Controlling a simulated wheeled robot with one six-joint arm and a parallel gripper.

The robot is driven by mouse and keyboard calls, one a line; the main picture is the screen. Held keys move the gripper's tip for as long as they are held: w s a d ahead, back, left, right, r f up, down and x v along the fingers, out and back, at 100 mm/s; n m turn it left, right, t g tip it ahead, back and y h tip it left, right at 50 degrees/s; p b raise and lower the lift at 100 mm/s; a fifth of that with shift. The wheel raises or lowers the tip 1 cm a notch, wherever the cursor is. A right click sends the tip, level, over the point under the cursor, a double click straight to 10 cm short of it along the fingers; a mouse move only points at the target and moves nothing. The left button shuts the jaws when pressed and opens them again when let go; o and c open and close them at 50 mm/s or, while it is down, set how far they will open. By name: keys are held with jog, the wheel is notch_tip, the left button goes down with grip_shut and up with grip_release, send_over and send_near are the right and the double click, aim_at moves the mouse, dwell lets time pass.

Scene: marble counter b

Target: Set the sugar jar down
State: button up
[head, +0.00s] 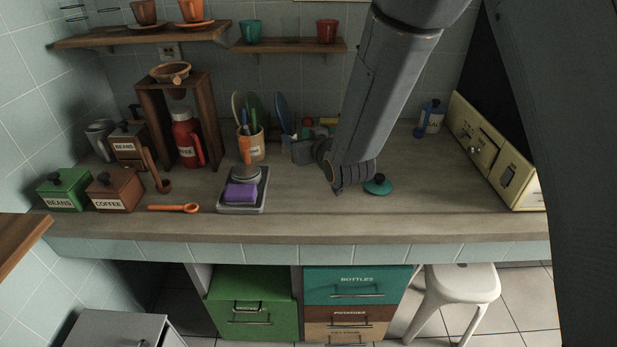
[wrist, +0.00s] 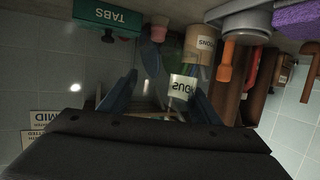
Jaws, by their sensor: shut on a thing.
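The sugar jar (wrist: 183,88) shows in the wrist view as a pale body with an upside-down label, partly cut off, beside the right-hand finger. My gripper (wrist: 160,100) has its two dark blue fingers on either side of it and is shut on it. The lower part of the wrist view is blocked by the gripper body. In the head view my arm hides the fingers and the jar over the middle right of the counter. I cannot tell whether the jar touches the counter.
A teal lid-like disc with a knob (head: 378,184) shows just right of my wrist. A grey tray (head: 241,209) with a purple sponge (head: 240,194) and a spoon crock (head: 251,148) stand left. A cream appliance (head: 497,155) is right. Counter between disc and appliance is clear.

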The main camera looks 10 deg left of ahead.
jog(key=f, duration=0.3)
jog(key=f+p, duration=0.1)
jog(key=f, duration=0.1)
jog(key=shift+w+a+f, duration=0.1)
jog(key=shift+w+f, duration=0.1)
jog(key=shift+w, duration=0.15)
jog(key=shift+f+p, duration=0.5)
jog(key=shift+f, duration=1.75)
jog(key=shift+f, duration=0.2)
jog(key=o, duration=1.3)
jog(key=shift+r, duration=0.1)
